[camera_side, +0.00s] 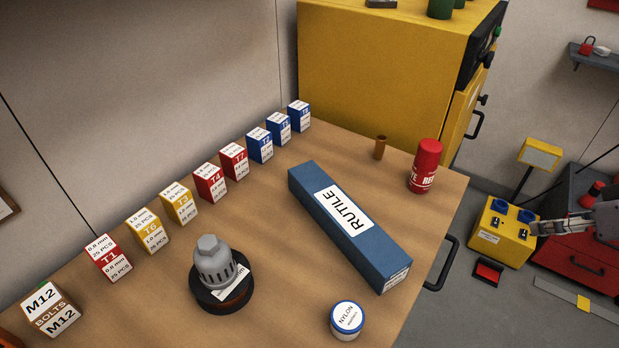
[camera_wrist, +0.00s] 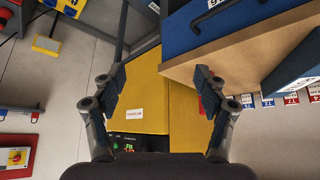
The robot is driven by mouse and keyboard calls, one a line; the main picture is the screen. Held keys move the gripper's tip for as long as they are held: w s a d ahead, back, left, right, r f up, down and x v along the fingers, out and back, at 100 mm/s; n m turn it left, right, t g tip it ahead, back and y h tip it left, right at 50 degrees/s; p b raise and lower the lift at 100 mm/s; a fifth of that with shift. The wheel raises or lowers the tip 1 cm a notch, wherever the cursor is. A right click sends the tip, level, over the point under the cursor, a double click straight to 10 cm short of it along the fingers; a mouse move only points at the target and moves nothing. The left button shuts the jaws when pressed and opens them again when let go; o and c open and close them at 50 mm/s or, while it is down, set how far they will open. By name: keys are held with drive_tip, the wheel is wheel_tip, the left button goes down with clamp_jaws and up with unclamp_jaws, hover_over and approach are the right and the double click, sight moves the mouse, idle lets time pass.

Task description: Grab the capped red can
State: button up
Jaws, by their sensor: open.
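The capped red can (camera_side: 425,166) stands upright on the wooden table (camera_side: 284,163), near its back right corner, with white lettering on its side. My gripper (camera_side: 541,227) shows at the right edge of the side view, well to the right of the can and beyond the table's edge. In the wrist view my gripper (camera_wrist: 158,90) has its two fingers spread wide with nothing between them.
A long blue RUTILE box (camera_side: 350,227) lies left of and in front of the can. A small brown cylinder (camera_side: 380,147) stands left of it. A yellow cabinet (camera_side: 385,70) rises behind. A round NYLON tub (camera_side: 347,320) and several small boxes are farther away.

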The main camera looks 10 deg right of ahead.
drive_tip(key=n+g, duration=0.5)
drive_tip(key=n, duration=0.7)
approach(434, 144)
drive_tip(key=s+d+f, duration=0.2)
drive_tip(key=d+f, duration=0.2)
drive_tip(key=w+a+n, duration=0.1)
drive_tip(key=w+a+f+n+g, duration=0.1)
drive_tip(key=w+a+n+g, duration=0.1)
drive_tip(key=shift+w+a+f, duration=0.2)
drive_tip(key=shift+w+f, duration=0.1)
drive_tip(key=shift+w+a+f, duration=0.2)
drive_tip(key=shift+f, duration=0.25)
wheel_tip(434, 144, down, 5)
drive_tip(key=shift+f, duration=0.1)
drive_tip(key=shift+a+f, duration=0.15)
drive_tip(key=shift+f, duration=1.15)
drive_tip(key=shift+a+f, duration=0.15)
drive_tip(key=shift+f, duration=1.1)
drive_tip(key=c, duration=1.4)
